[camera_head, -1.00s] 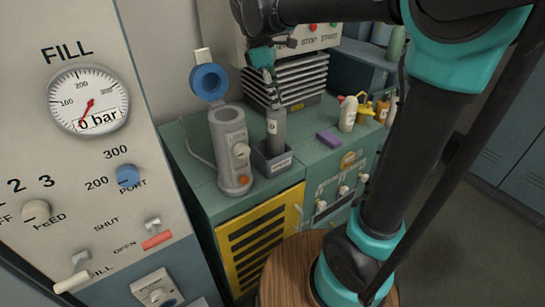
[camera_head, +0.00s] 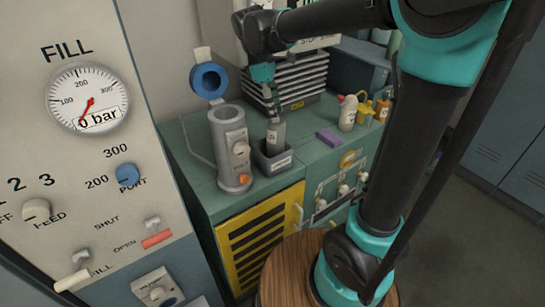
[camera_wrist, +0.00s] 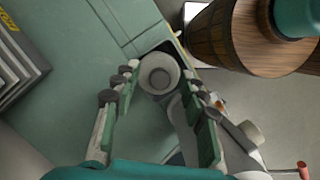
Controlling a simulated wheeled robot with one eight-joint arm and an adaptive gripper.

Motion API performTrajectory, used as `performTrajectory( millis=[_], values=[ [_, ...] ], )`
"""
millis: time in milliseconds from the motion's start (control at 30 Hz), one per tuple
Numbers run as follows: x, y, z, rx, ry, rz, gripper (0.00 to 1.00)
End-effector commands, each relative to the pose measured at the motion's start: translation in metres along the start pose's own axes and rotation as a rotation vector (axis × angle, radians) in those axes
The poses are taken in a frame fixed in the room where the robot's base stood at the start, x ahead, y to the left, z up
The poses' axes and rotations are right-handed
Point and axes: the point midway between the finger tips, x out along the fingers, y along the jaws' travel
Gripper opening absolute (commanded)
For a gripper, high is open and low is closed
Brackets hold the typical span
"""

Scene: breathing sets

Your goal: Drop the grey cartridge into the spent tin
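The grey cartridge (camera_head: 276,133) is upright, a pale-labelled cylinder with its lower end hidden inside a small dark open-topped tin (camera_head: 275,168) on the green cabinet. I take this for the spent tin; its label is too small to read. My gripper (camera_head: 272,108) points down directly above the tin. In the wrist view the round top of the cartridge (camera_wrist: 160,73) sits between the two fingertips of my gripper (camera_wrist: 161,71), which appear to touch its sides. Whether the cartridge rests on the tin's floor is hidden.
A tall grey cylinder (camera_head: 229,155) with a blue ring lid (camera_head: 209,80) stands close left of the tin. A purple block (camera_head: 328,138) and several small bottles stand to the right. A finned grey unit (camera_head: 300,80) is behind. The cabinet top (camera_head: 195,135) is otherwise mostly clear.

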Motion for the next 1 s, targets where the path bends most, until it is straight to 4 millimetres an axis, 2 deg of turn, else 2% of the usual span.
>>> performTrajectory(
  millis=[367, 467, 800, 1000],
  values=[
    [-0.006, 0.0, 0.0, -0.001, 0.0, 0.0, 0.45],
    [-0.019, 0.0, 0.0, -0.001, 0.0, 0.0, 0.45],
    [-0.086, 0.0, 0.0, -0.002, 0.0, 0.0, 0.45],
    [-0.112, 0.0, 0.0, 0.0, 0.0, 0.0, 0.45]
  ],
)
